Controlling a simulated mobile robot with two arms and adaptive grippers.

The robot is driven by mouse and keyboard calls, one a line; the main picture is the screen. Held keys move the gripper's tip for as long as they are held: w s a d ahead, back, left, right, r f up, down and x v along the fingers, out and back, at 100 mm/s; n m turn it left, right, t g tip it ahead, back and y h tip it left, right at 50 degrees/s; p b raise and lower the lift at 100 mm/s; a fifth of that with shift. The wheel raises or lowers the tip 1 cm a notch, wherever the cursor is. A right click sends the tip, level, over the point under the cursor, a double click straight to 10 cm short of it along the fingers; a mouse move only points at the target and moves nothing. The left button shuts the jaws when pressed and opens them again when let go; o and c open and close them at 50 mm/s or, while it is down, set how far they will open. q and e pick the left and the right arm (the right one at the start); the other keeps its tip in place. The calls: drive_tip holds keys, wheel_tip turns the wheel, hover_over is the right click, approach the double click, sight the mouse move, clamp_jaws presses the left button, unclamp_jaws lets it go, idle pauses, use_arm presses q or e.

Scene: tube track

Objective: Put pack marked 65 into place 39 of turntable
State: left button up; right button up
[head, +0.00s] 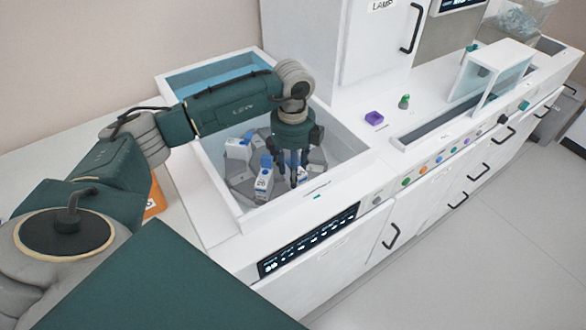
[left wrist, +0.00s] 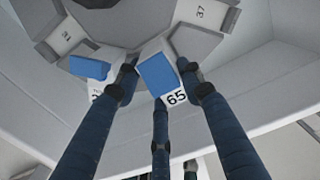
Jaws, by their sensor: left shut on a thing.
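My left gripper (head: 294,178) points down into the white tub over the grey turntable (head: 238,176). In the left wrist view its fingers are shut around a pack marked 65 (left wrist: 157,76), which has a blue top and a white label. The pack is at the turntable's rim; I cannot tell whether it rests in a place. Place labels 31 (left wrist: 68,37) and 37 (left wrist: 201,12) show; no label 39 is readable. Another blue-topped pack (left wrist: 90,67) stands to the left of it. My right gripper is not in view.
White-and-blue packs (head: 237,149) (head: 263,184) stand on the turntable left of my gripper. The tub's white walls (head: 216,190) surround it. A lit display (head: 308,240) is on the front. A purple block (head: 374,117) and a green knob (head: 404,101) are on the counter to the right.

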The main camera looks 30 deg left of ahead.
use_arm(q)
drive_tip(key=shift+f, duration=0.2)
idle(0.4)
drive_tip(key=shift+f+b, duration=0.45)
drive_tip(key=shift+b, duration=0.05)
drive_tip(key=shift+f, duration=0.1)
idle(0.5)
drive_tip(key=o, duration=1.4)
wheel_tip(320, 180, up, 12)
